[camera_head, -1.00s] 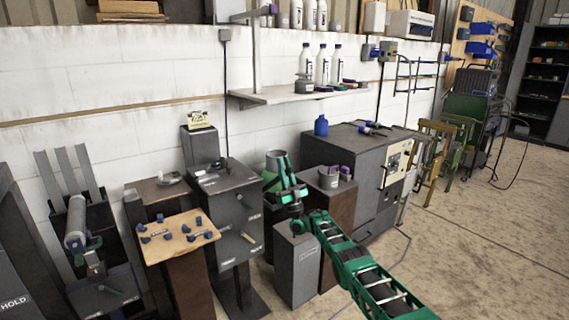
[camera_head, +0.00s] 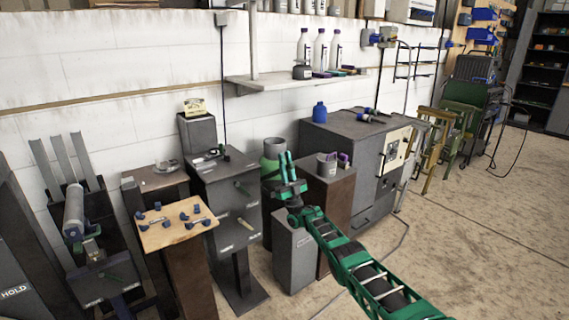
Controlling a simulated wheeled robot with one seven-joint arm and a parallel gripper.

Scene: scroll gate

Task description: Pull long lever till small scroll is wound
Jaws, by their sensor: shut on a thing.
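My gripper (camera_head: 287,165) is at the centre, in front of a green cylinder with a grey top (camera_head: 271,157). Its two green fingers point up and away from the camera. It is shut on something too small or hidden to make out. At far left a grey roll (camera_head: 73,211) sits on a dark stand with a small green lever below. I cannot tell which part is the small scroll or the long lever.
A wooden board with blue-ended pieces (camera_head: 176,225) stands left of the lever box. A grey block (camera_head: 294,258) and brown pedestal (camera_head: 332,215) are close to my arm. A dark cabinet (camera_head: 350,165) stands behind. The floor at right is mostly clear.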

